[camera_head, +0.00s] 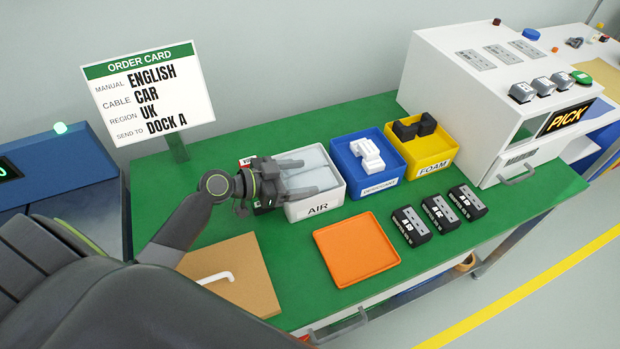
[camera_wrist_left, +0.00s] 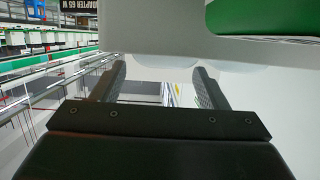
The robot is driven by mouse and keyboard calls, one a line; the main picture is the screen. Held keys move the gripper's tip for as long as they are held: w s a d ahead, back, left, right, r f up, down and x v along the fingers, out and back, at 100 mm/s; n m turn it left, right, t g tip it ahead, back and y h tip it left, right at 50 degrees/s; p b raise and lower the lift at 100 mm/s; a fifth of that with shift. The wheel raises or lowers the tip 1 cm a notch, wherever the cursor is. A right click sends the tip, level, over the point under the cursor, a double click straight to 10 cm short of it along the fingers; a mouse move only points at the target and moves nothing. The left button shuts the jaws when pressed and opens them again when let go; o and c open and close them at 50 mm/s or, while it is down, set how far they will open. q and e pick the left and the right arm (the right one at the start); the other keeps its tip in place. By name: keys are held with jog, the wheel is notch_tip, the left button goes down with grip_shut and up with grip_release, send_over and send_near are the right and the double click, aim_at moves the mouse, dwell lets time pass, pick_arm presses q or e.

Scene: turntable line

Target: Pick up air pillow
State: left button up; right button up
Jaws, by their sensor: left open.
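The air pillows (camera_head: 318,158) are pale, translucent cushions in the white bin labelled AIR (camera_head: 322,207) on the green table. My left gripper (camera_head: 312,178) is over this bin, with its fingers pointing right across the pillows. It is open, and no pillow shows between its fingers. In the left wrist view my two dark fingers (camera_wrist_left: 160,85) stand apart, with rounded pale shapes (camera_wrist_left: 240,66) just beyond their tips, probably the pillows. The gripper hides part of the bin's left side. My right gripper is not in view.
A blue bin (camera_head: 379,189) with white pieces and a yellow bin (camera_head: 432,169) with black foam stand to the right. An orange tray (camera_head: 356,250), several black adapters (camera_head: 411,227) and a brown board (camera_head: 232,274) lie in front. A white machine (camera_head: 470,90) stands at the right.

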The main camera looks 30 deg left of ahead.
pick_arm(q)
jog(key=shift+d+f, duration=0.15)
jog(key=shift+f, duration=0.65)
jog(key=shift+w, duration=0.15)
jog(key=c, duration=0.7)
jog(key=shift+c, duration=0.2)
